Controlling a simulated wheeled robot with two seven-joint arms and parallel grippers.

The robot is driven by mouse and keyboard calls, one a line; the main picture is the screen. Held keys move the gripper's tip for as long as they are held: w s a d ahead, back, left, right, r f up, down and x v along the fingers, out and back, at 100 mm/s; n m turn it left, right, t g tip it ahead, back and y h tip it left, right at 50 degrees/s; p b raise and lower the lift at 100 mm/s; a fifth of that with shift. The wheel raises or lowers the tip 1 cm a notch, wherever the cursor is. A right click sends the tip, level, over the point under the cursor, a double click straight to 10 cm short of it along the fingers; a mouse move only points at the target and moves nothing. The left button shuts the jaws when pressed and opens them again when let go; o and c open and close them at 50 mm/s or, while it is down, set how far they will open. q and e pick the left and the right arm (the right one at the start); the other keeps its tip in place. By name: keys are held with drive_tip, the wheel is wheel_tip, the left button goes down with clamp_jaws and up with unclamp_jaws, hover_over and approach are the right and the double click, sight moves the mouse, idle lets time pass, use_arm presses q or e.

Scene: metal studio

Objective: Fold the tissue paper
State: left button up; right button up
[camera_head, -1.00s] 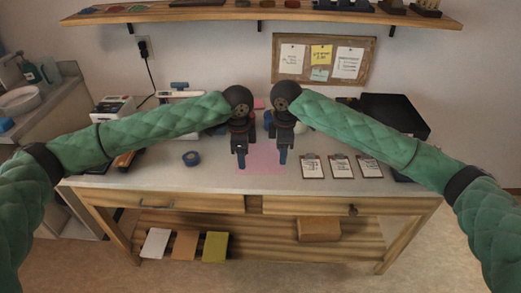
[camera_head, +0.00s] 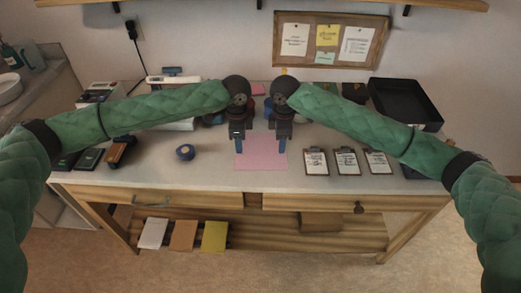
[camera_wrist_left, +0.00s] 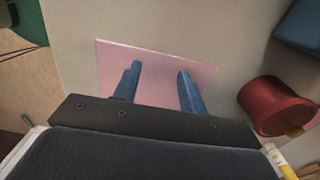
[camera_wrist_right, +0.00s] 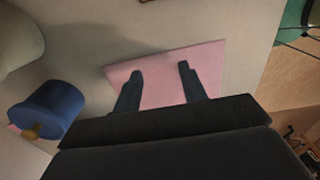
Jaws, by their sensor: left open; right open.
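A pink sheet of tissue paper (camera_head: 261,154) lies flat on the light table top, near its front edge. It also shows in the left wrist view (camera_wrist_left: 153,72) and in the right wrist view (camera_wrist_right: 160,78). My left gripper (camera_head: 239,147) is open and empty above the left part of the paper, fingers pointing down. My right gripper (camera_head: 281,146) is open and empty above the right part. Both wrist views show the fingers spread over the pink paper. The grippers hide small parts of the sheet, and whether the tips touch it cannot be told.
Several clipboards (camera_head: 346,161) lie to the right. A black tray (camera_head: 405,102) stands at the back right. Red (camera_wrist_left: 272,105) and blue (camera_wrist_right: 50,108) cylinders stand behind the grippers. The table's front strip is clear.

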use_arm(q)
drive_tip(key=shift+s+f, duration=0.1)
drive_tip(key=shift+f, duration=0.7)
use_arm(e)
drive_tip(key=shift+s+f, duration=0.1)
drive_tip(key=shift+f, duration=0.7)
use_arm(q)
drive_tip(key=shift+f, duration=0.15)
use_arm(e)
drive_tip(key=shift+f, duration=0.15)
use_arm(q)
drive_tip(key=shift+c, duration=0.8)
use_arm(e)
drive_tip(key=shift+c, duration=0.8)
use_arm(q)
clamp_jaws()
use_arm(e)
clamp_jaws()
use_arm(q)
drive_tip(key=shift+r, duration=0.25)
use_arm(e)
drive_tip(key=shift+r, duration=0.25)
